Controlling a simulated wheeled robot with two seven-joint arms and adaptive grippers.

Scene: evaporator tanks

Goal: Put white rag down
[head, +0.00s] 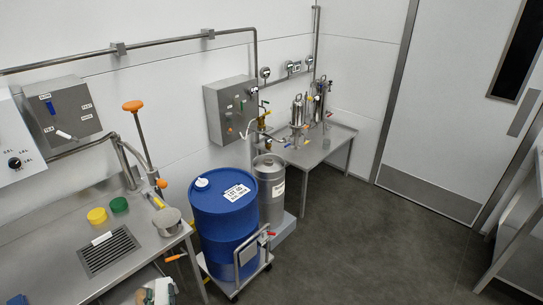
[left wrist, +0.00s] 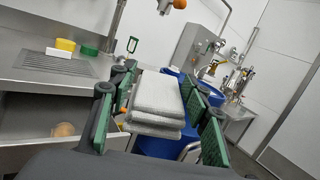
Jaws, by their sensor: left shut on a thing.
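The white rag (left wrist: 157,92) is a folded, layered pale grey-white cloth. It sits between the green-padded fingers of my left gripper (left wrist: 160,118) in the left wrist view, and the gripper is shut on it. In the head view the rag (head: 163,289) shows only in part at the bottom edge, in front of the steel counter. Most of the left gripper is cut off there. My right gripper is in neither view.
A steel counter (head: 60,250) holds a yellow lid (head: 97,216), a green lid (head: 119,204), a drain grate (head: 108,250) and a steel pot (head: 167,221). A blue drum (head: 222,215) on a cart stands right of it. Open floor (head: 350,240) lies further right.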

